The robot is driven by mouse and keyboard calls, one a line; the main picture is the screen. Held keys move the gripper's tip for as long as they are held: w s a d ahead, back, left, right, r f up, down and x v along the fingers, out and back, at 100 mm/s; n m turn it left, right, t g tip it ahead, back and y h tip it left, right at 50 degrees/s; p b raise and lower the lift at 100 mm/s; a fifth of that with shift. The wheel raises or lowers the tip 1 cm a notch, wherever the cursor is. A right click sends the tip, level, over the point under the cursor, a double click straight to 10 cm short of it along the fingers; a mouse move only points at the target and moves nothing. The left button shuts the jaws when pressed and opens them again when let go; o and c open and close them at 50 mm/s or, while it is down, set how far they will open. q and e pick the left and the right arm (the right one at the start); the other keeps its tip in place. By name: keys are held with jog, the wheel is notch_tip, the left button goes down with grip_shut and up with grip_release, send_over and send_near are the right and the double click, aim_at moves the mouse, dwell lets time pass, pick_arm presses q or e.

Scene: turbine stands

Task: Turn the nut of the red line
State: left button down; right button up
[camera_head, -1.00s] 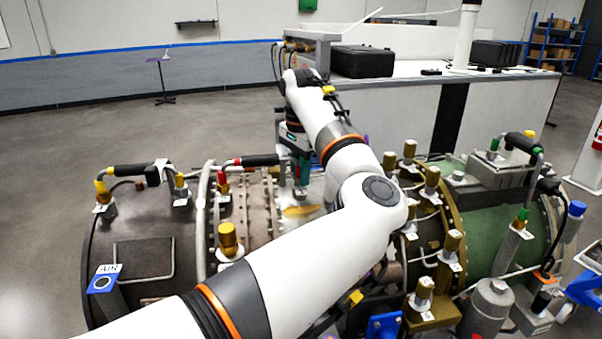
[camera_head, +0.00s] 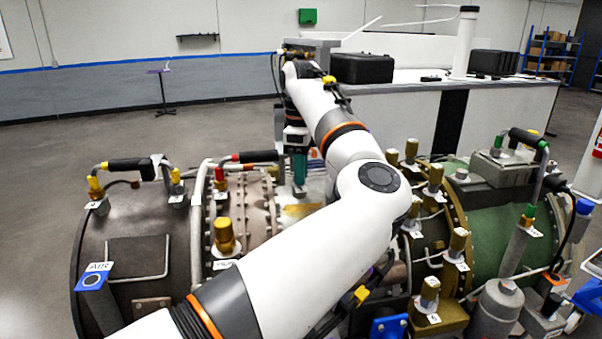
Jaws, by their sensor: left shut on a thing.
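The red line (camera_head: 252,157) is a short dark hose with a red fitting (camera_head: 221,177) at its left end, on the brown turbine casing. Its right end runs behind my left gripper (camera_head: 300,178). My left arm comes in from the lower left, bends at the white elbow and reaches back to the far side of the casing. The gripper points down there, with teal and dark fingers. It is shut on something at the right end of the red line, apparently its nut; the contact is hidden. My right gripper is not in view.
A yellow-ended line (camera_head: 130,165) stands to the left, with a brass fitting (camera_head: 224,236) in front. Several brass fittings crowd the flange (camera_head: 436,240) right of my elbow. Green-ended lines (camera_head: 525,140) are further right. A white counter (camera_head: 400,110) with black cases stands behind.

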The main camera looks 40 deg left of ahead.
pick_arm(q)
jog(key=shift+r+m, duration=0.1)
jog(key=shift+m, duration=0.6)
jog(key=c, duration=1.2)
grip_release()
jog(key=shift+c, duration=0.2)
jog(key=shift+r, duration=0.1)
notch_tip(320, 180, up, 12)
